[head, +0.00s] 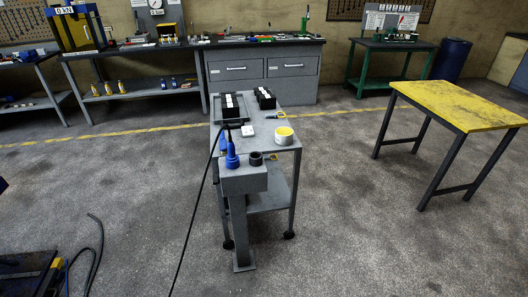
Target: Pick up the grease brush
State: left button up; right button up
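I cannot make out a grease brush for certain at this size. A grey trolley (262,146) stands in the middle of the floor. A small dark item with a yellowish part (276,115) lies on its top; I cannot tell what it is. A round white tub with a yellow top (285,137) sits near the trolley's right front corner. Neither of my grippers shows in the head view.
Black trays (265,98) and a white block (247,131) are on the trolley. A grey pedestal (243,180) with a blue tool (232,155) and a dark ring (256,158) stands in front. A black cable hangs left. A yellow-topped table (460,103) stands right, with open floor between.

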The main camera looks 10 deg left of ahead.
aim_at(223, 144)
jog(key=u, duration=0.35)
jog(key=k, duration=0.1)
jog(key=z, duration=1.15)
jog(key=i, duration=0.85)
jog(key=u, duration=0.4)
